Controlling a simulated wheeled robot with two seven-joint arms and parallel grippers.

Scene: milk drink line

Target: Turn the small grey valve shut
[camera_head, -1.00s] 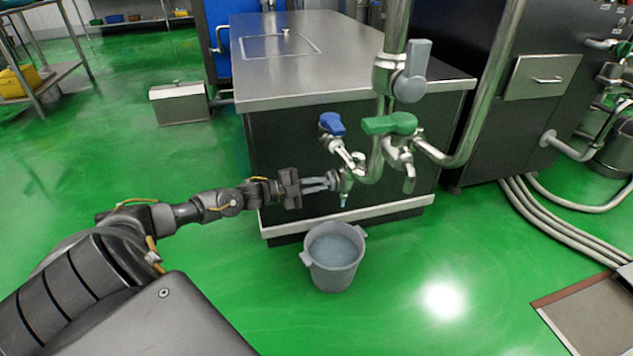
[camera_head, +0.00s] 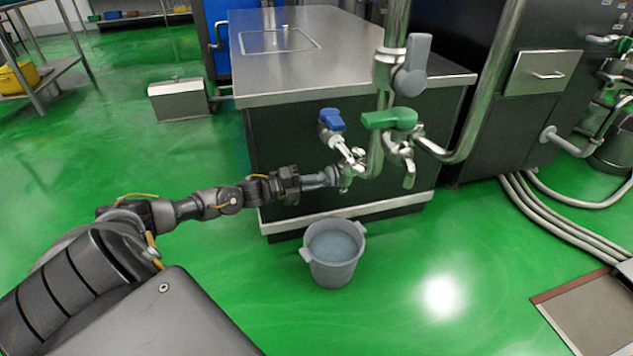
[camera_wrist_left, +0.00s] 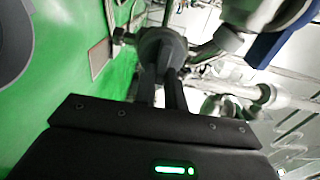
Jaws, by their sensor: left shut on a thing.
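The small grey valve (camera_head: 345,175) is at the lower left of the pipe cluster, in front of the steel counter. My left gripper (camera_head: 329,177) reaches it from the left and is shut on its grey handle. In the left wrist view the two dark fingers (camera_wrist_left: 160,90) close on the rounded grey handle (camera_wrist_left: 160,45). The fingers hide much of the handle, so its exact angle is hard to tell. No stream shows below the valve. My right gripper is not in view.
A blue-handled valve (camera_head: 332,121) and a green-handled valve (camera_head: 390,119) sit close above. A larger grey lever (camera_head: 412,66) is higher on the upright pipe (camera_head: 396,25). A grey bucket (camera_head: 333,272) holding liquid stands on the floor below.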

